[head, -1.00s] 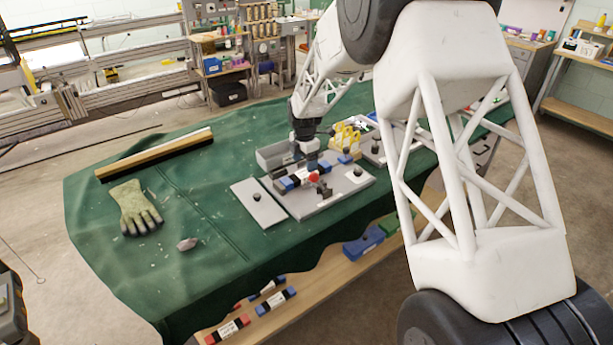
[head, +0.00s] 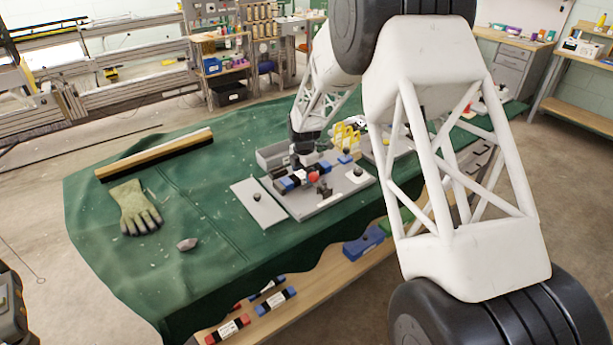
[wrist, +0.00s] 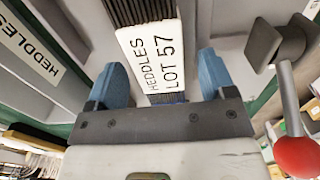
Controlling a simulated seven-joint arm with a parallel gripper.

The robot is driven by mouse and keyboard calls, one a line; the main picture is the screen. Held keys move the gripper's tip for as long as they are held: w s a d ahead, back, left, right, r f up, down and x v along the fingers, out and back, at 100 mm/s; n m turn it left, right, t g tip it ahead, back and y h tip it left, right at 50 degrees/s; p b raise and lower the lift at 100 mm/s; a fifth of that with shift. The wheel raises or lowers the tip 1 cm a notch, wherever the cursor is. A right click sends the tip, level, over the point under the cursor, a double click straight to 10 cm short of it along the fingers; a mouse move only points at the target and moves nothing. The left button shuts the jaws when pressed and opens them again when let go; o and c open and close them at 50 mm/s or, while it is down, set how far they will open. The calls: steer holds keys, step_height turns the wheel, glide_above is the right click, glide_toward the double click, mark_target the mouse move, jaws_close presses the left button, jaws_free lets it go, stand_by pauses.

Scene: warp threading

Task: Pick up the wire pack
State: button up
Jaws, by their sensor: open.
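The wire pack (wrist: 152,55) has dark ribbed wires, a white label reading "HEDDLES LOT 57" and a blue end. In the head view the pack (head: 291,183) lies on the grey fixture tray (head: 331,208). My gripper (wrist: 166,80) is open, with one blue finger on each side of the labelled pack in the wrist view. Whether the fingers touch it cannot be told. In the head view my gripper (head: 304,160) is low over the tray, and its fingertips are hard to make out.
A red-knobbed lever (wrist: 297,157) stands close to the right of my gripper. A grey plate (head: 259,204) and yellow pieces (head: 346,136) flank the tray. A glove (head: 135,207), a stone (head: 187,244) and a long bar (head: 155,155) lie on the green cloth at left.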

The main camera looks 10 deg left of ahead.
mark_target(304, 173)
steer(key=c, duration=1.3)
steer(key=shift+r, duration=0.15)
steer(key=shift+r, duration=4.85)
steer(key=shift+w, duration=0.1)
steer(key=shift+w+a+f, duration=0.4)
steer(key=shift+w+a, duration=1.3)
steer(key=shift+w, duration=0.65)
steer(key=shift+w+a+f, duration=0.4)
steer(key=shift+w+a, duration=1.25)
steer(key=shift+w, duration=0.7)
steer(key=shift+w+a+f, duration=0.4)
steer(key=shift+w+a, duration=1.3)
steer(key=shift+w, duration=0.65)
